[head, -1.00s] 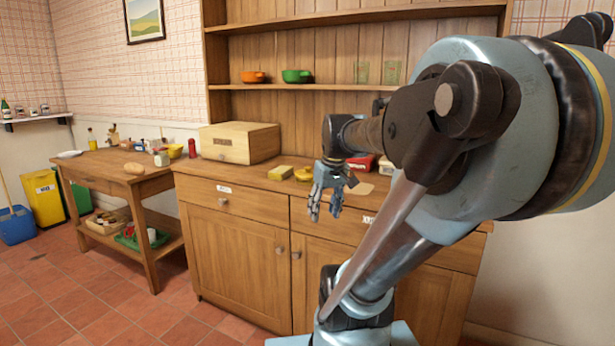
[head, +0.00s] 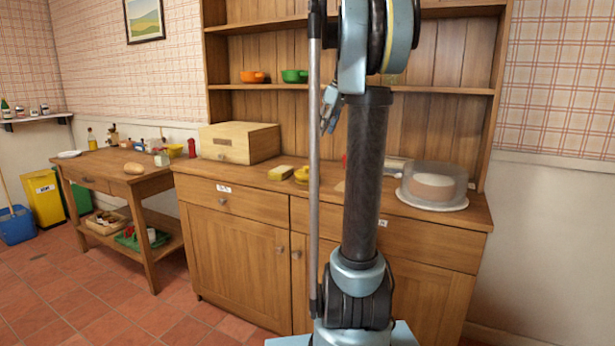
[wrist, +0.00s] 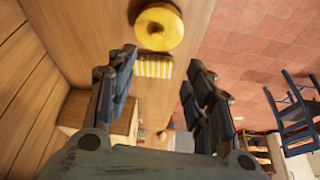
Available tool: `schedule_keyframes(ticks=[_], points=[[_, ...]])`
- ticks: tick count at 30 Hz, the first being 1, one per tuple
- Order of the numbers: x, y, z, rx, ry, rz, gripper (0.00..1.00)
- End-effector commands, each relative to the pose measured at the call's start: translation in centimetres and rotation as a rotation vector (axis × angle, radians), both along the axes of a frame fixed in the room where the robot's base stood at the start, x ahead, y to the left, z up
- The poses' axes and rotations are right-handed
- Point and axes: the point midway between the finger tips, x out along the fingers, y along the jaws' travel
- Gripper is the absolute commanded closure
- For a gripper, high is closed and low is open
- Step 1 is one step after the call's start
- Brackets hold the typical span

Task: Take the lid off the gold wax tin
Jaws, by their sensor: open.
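The gold wax tin (head: 301,174) is a small round yellow thing on the dresser's worktop, partly covered by my arm's rod in the head view. In the wrist view the tin (wrist: 170,38) shows from above at the top edge, with a darker round patch at its middle. I cannot make out the lid's seam. My gripper (head: 329,122) hangs well above the worktop in the head view. In the wrist view my gripper (wrist: 161,62) has its fingers spread, with nothing held. The tin lies beyond the fingertips, apart from them.
A wooden bread box (head: 239,144) stands to the left. A domed cake stand (head: 433,185) stands on the right. Shelves with an orange pot (head: 252,77) and a green pot (head: 295,76) are behind.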

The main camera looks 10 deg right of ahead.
Motion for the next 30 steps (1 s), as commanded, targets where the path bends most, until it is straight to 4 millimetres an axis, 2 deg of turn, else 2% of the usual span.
schedule_keyframes(ticks=[5, 21, 30], points=[[0.8, 0.2, -1.1, 0.001, -0.005, 0.010, 0.52], [3.1, 2.9, -9.6, 0.001, -0.004, 0.009, 0.52], [3.6, 3.5, -11.5, 0.001, -0.003, 0.007, 0.52]])
